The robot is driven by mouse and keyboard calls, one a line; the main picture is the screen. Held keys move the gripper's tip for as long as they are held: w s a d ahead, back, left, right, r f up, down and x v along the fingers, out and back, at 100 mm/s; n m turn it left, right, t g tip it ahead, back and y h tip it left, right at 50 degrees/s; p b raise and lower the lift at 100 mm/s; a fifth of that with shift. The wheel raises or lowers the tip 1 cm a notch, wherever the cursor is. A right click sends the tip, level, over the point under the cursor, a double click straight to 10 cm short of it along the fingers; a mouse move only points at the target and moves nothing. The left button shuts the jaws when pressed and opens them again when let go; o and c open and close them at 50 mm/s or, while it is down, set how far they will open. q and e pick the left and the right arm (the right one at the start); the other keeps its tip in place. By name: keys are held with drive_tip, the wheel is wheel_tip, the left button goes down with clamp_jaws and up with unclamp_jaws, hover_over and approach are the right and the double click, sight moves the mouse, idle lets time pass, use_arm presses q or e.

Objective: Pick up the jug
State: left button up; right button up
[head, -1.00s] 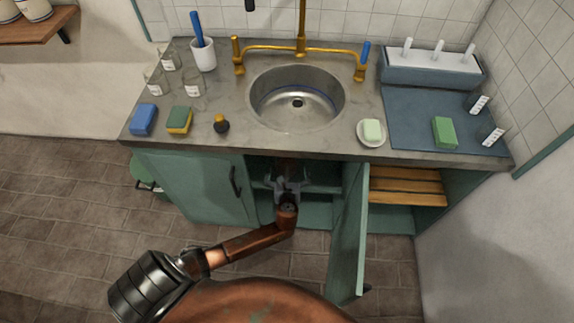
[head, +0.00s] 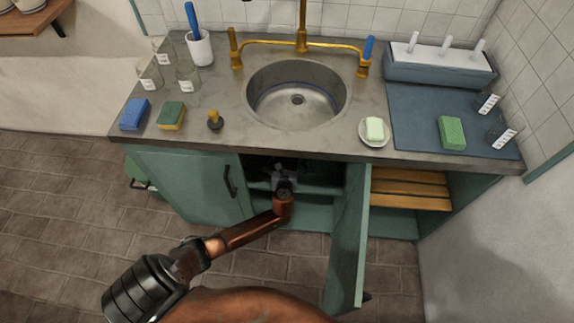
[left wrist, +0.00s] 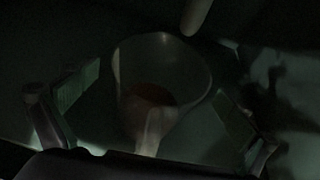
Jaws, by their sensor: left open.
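The jug (left wrist: 158,75) shows in the dark left wrist view as a pale, round-mouthed vessel with something reddish inside. A pale part like a handle (left wrist: 150,132) extends from it towards my gripper. My left gripper (left wrist: 155,102) is open, with one finger on each side of the jug; I cannot tell whether either touches it. In the head view my left gripper (head: 282,178) is inside the dark open cabinet (head: 318,190) under the sink. The jug cannot be made out there. My right gripper is not in view.
The countertop (head: 235,140) edge lies just above my arm. The left cabinet door (head: 190,186) is beside the opening, and an open door (head: 347,245) juts out to the right. Wooden shelf boards (head: 408,190) are further right. A pale rounded bar (left wrist: 195,15) hangs beyond the jug.

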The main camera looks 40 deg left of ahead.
use_arm(q)
drive_tip(key=shift+w+r, duration=0.1)
drive_tip(key=c, duration=2.1)
